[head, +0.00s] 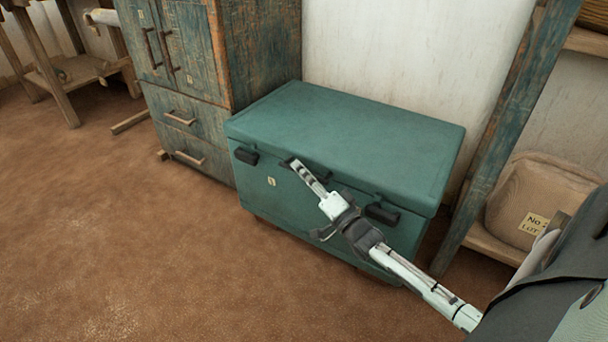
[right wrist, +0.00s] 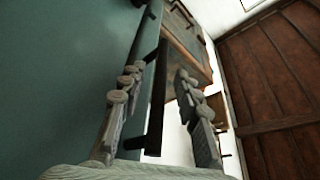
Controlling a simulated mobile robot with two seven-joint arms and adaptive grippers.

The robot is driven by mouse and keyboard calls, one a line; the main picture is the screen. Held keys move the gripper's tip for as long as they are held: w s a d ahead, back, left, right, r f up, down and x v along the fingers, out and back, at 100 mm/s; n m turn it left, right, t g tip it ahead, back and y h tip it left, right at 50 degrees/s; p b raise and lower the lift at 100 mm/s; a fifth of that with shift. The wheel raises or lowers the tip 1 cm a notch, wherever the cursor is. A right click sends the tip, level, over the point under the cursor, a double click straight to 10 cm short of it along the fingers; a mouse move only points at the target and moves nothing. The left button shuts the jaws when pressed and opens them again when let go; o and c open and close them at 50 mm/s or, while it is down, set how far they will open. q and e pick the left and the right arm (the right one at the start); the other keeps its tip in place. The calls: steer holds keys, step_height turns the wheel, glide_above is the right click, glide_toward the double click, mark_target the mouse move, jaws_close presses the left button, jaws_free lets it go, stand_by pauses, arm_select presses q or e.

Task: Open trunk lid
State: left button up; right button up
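The green trunk (head: 300,215) stands against the wall with its lid (head: 345,130) down. Three dark handles or latches sit along the front lid edge: left (head: 246,156), middle (head: 318,172) and right (head: 382,214). My right gripper (head: 293,164) is at the front of the trunk, just beside the middle one. In the right wrist view my right gripper (right wrist: 160,74) has its fingers apart. A dark bar (right wrist: 156,105) shows between them, with gaps on both sides; the green trunk face (right wrist: 60,80) fills the left. My left gripper is not in view.
A worn blue-green cabinet (head: 190,90) with drawers stands close to the trunk's left. A shelf post (head: 505,130) and a tan sack (head: 535,200) are at the right. The brown floor (head: 120,230) in front is clear. A wooden stand (head: 70,75) is far left.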

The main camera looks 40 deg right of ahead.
jaws_close()
stand_by(0.3)
steer(key=shift+r, duration=0.1)
